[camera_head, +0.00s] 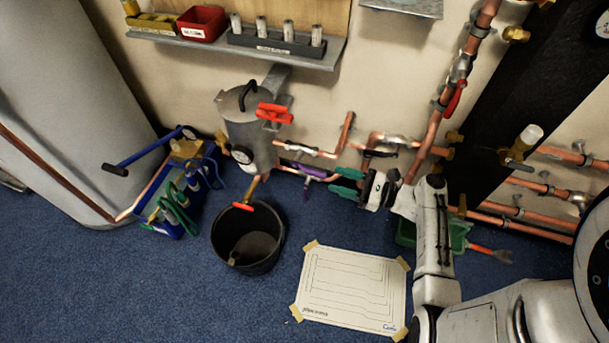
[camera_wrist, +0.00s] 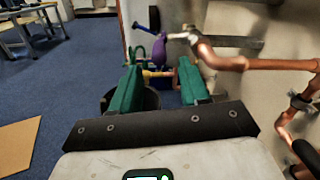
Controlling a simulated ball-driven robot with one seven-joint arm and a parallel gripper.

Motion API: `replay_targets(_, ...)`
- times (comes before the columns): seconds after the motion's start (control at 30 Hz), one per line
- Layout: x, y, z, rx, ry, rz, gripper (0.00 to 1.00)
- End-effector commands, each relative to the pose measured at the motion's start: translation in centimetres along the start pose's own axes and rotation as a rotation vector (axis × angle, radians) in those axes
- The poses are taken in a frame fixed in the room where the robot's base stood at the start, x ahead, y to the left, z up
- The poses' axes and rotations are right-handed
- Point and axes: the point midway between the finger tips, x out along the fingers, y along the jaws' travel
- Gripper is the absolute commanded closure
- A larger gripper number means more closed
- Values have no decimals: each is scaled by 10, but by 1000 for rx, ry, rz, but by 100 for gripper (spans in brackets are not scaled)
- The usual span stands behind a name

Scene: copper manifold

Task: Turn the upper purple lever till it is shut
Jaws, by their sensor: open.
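Purple lever parts show on the copper pipework left of my gripper in the head view. An upper purple lever (camera_head: 312,170) lies roughly along the pipe, and a purple piece (camera_head: 306,189) hangs below it; I cannot tell whether they are separate levers. In the wrist view a purple lever (camera_wrist: 157,53) hangs down beyond the fingertips, under a metal valve fitting. My gripper (camera_head: 346,182) is open, its two green fingers pointing left toward the purple parts, apparently apart from them. It also shows in the wrist view (camera_wrist: 160,76), with nothing held between its fingers.
Copper pipes (camera_head: 425,140) run close above and beside my gripper. A black bucket (camera_head: 247,262) stands on the floor below left, near a metal tank (camera_head: 248,135) with red handles. A white sheet (camera_head: 352,286) lies taped on the blue carpet. Open floor lies at the left.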

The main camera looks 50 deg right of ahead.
Motion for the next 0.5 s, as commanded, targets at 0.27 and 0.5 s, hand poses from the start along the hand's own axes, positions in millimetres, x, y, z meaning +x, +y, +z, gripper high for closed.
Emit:
replay_targets(0.27, 51, 2, -1, -4, 0, 7, 55)
replay_targets(0.5, 84, 2, -1, -3, 0, 6, 55)
